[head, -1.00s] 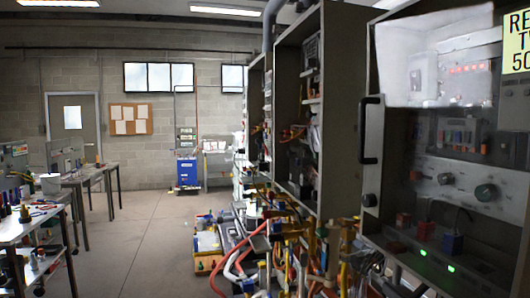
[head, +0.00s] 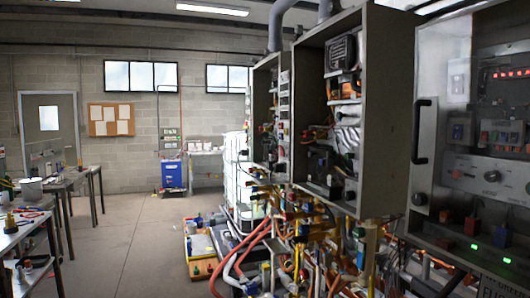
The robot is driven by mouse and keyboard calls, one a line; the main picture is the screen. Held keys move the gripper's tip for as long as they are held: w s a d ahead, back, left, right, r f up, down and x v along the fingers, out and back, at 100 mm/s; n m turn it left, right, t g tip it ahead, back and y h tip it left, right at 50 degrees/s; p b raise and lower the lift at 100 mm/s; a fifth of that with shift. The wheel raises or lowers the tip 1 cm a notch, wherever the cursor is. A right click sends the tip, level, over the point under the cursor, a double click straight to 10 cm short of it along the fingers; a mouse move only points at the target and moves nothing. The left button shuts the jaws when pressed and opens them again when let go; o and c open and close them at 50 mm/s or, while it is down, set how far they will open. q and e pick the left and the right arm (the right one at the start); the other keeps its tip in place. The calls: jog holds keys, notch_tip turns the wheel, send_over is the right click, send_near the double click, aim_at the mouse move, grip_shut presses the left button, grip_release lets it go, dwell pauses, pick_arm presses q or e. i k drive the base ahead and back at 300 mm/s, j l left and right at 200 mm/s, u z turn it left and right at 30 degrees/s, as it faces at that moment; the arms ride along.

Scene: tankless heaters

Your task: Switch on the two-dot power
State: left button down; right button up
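A grey cabinet (head: 432,75) with a clear door stands at the right edge, partly cut off. It has a black handle (head: 421,132) on its left side. Two green lights glow low down, a left one (head: 474,246) and a right one (head: 506,260). I cannot make out a switch marked with two dots. Neither gripper is in view.
Two open heater cabinets, a nearer one (head: 385,100) and a farther one (head: 258,88), stand left of it above pipes and hoses (head: 245,245). A yellow tray (head: 199,245) lies on the floor. Workbenches (head: 30,235) line the left. The floor (head: 130,235) between is clear.

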aim_at(283, 151)
jog(key=i+j+z, duration=0.1)
jog(key=j, duration=0.25)
jog(key=i+j+z, duration=0.1)
jog(key=i+j, duration=0.2)
jog(key=i+j+z, duration=0.1)
jog(key=j, duration=0.35)
jog(key=i+j+z, duration=0.1)
jog(key=i+j, duration=0.15)
jog(key=j, duration=0.15)
jog(key=i+j+z, duration=0.15)
jog(key=i+j, duration=0.4)
jog(key=i, duration=0.15)
